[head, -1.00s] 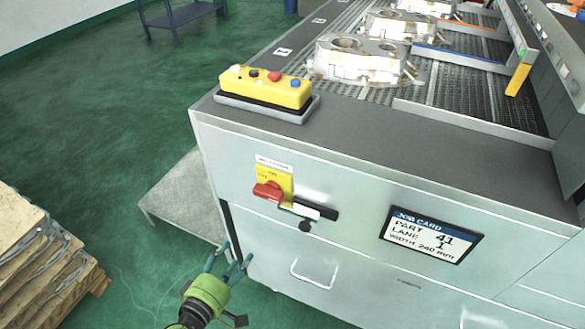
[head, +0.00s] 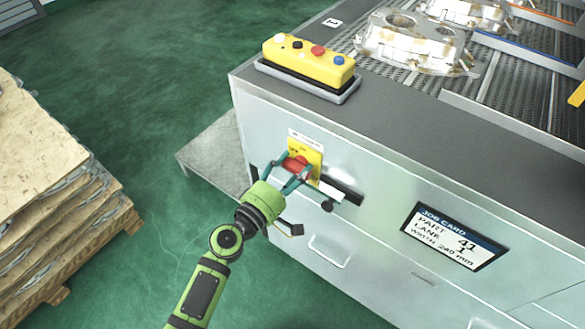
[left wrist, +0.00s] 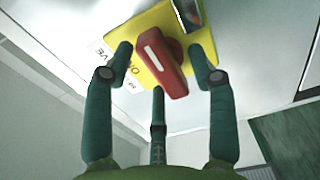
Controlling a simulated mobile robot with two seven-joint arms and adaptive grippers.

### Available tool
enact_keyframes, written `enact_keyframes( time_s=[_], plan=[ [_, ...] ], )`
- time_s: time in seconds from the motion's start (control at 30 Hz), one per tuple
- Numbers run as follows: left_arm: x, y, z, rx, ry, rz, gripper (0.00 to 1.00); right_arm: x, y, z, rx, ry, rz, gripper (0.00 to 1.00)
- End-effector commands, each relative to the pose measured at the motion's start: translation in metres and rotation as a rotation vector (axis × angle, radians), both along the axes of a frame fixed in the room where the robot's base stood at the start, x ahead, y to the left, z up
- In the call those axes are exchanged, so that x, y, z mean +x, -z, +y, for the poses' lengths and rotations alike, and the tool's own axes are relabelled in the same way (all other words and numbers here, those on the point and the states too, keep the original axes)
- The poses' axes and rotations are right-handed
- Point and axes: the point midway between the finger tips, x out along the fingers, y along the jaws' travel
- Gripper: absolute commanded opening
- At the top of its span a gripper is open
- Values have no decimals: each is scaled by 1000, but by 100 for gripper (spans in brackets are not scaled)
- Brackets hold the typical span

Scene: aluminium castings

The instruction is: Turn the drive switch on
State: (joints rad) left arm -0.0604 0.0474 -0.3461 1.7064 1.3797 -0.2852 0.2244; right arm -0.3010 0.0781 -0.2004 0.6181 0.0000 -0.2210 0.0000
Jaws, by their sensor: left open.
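The drive switch is a red rotary handle (head: 297,163) on a yellow plate (head: 317,158), set on the grey front panel of the machine. In the left wrist view the red handle (left wrist: 160,62) has a white stripe and stands tilted on its yellow plate (left wrist: 153,25). My left gripper (head: 293,170) is in front of the switch with its fingers spread. In the left wrist view the open fingers (left wrist: 165,65) are on both sides of the handle, apart from it. My right gripper is not in view.
A yellow button box (head: 308,62) sits on the machine's top corner. A black slot with a white tag (head: 335,192) and a job card display (head: 453,237) are right of the switch. A drawer handle (head: 328,252) is below. Stacked pallets (head: 60,190) stand at left.

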Motion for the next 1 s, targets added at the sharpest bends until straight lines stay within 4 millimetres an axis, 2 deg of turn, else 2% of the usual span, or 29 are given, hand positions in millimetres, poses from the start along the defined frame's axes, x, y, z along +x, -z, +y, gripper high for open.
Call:
enact_keyframes(
  time_s=[0.13,0.17,0.2,0.27,0.3,0.67,1.0],
  plan=[
    [0,0,0,0,0,0,57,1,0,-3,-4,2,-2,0],
    [0,0,0,0,0,0,45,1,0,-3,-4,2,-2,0],
    [0,0,0,0,0,0,29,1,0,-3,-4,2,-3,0],
    [0,0,0,0,0,0,5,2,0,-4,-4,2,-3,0],
    [0,0,0,0,0,0,0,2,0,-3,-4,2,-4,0],
    [0,0,0,-23,0,16,0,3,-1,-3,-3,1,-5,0],
    [0,0,2,-192,-1,139,0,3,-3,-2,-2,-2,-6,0]
  ],
)
